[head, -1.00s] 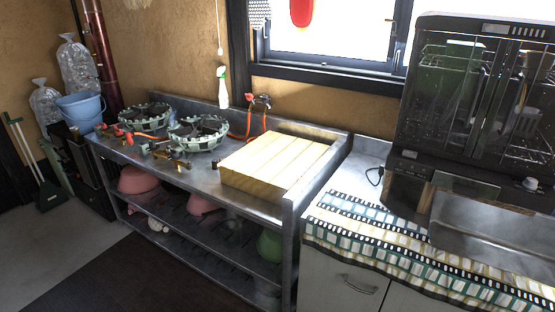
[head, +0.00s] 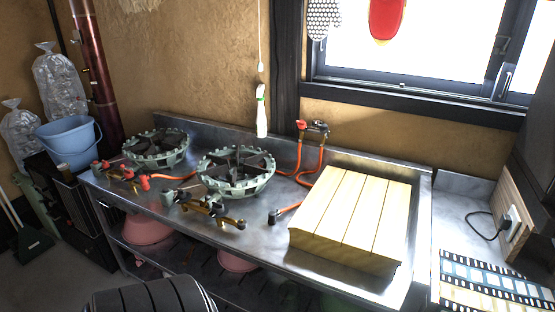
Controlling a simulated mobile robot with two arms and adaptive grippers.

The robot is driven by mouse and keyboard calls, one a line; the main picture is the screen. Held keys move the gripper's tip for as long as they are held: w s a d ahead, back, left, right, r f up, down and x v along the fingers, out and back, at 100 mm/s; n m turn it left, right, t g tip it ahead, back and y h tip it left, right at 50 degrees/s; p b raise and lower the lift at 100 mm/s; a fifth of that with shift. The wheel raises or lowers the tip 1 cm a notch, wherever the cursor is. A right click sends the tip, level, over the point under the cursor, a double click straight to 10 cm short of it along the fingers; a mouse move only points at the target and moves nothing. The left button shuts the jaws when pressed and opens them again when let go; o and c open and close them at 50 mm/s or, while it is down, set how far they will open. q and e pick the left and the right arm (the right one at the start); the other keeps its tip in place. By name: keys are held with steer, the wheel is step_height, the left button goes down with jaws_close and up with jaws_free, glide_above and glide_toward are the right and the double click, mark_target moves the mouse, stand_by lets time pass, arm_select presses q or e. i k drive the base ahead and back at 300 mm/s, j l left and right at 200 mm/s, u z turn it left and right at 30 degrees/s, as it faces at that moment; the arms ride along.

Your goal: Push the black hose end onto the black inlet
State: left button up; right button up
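The black hose end (head: 274,216) lies on the steel counter, just left of the wooden slatted block. Its orange hose (head: 291,208) runs from it toward the block. The right burner (head: 236,172) has brass valve pipework (head: 214,208) at its front, with a small dark tip (head: 241,223) at the right end. That tip may be the black inlet, but it is too small to be sure. The hose end is apart from it, a short way to its right. The left burner (head: 156,148) has a red hose fitting (head: 143,182) near its front. Neither gripper is in view.
The wooden block (head: 350,215) fills the counter's right part. Wall taps, one red (head: 301,125) and one black (head: 319,128), feed orange hoses behind it. Bare counter (head: 240,250) lies in front of the pipework.

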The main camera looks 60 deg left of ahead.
mark_target(272, 216)
steer(key=k+j, duration=0.1)
steer(key=j, duration=0.35)
steer(key=k+j, duration=0.1)
steer(key=j, duration=0.35)
steer(key=k+j, duration=0.1)
steer(key=j, duration=0.35)
steer(key=k+j+z, duration=0.1)
steer(key=j, duration=0.35)
steer(key=k+j, duration=0.1)
steer(key=j, duration=0.35)
steer(key=k+j, duration=0.1)
steer(key=j, duration=0.35)
